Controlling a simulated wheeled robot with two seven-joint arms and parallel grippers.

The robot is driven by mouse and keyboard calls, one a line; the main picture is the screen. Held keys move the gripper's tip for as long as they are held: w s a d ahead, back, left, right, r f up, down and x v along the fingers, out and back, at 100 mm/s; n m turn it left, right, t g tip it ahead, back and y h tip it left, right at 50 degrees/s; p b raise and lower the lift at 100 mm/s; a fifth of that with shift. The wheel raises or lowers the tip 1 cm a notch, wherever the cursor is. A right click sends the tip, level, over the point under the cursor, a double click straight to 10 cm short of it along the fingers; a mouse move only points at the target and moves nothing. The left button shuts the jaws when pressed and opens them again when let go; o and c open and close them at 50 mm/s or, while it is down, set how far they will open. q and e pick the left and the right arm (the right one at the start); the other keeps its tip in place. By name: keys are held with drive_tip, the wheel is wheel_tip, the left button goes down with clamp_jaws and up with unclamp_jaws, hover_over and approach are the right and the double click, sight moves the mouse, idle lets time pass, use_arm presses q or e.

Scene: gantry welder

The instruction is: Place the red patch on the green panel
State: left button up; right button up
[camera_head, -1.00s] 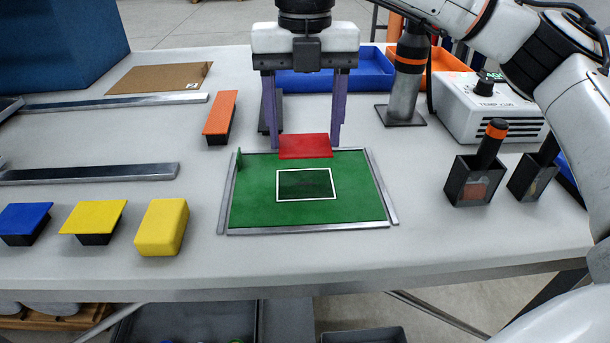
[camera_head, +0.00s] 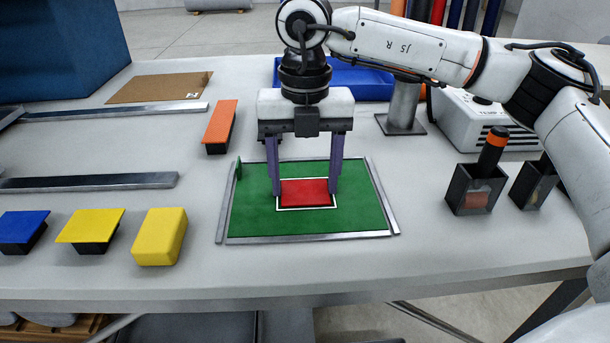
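The green panel (camera_head: 250,212) lies flat on the table inside a metal frame, with a white rectangle outline near its middle. The red patch (camera_head: 306,193) is within this outline, at or very near the panel surface; I cannot tell whether it touches fully. A white border shows around its front and sides. My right gripper (camera_head: 306,191) points down over the panel, its two purple fingers at the left and right edges of the patch, shut on it. My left gripper is not in view.
A blue block (camera_head: 25,226), a yellow-topped block (camera_head: 92,226) and a yellow block (camera_head: 161,237) stand left of the panel. An orange-topped block (camera_head: 220,122) is behind. Dark holders (camera_head: 473,190) stand at right. A blue tray (camera_head: 359,82) is at the back.

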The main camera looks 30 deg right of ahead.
sight(305, 191)
drive_tip(key=o, duration=0.3)
wheel_tip(305, 191, up, 12)
drive_tip(key=p, duration=0.1)
drive_tip(key=shift+r, duration=0.15)
idle(0.4)
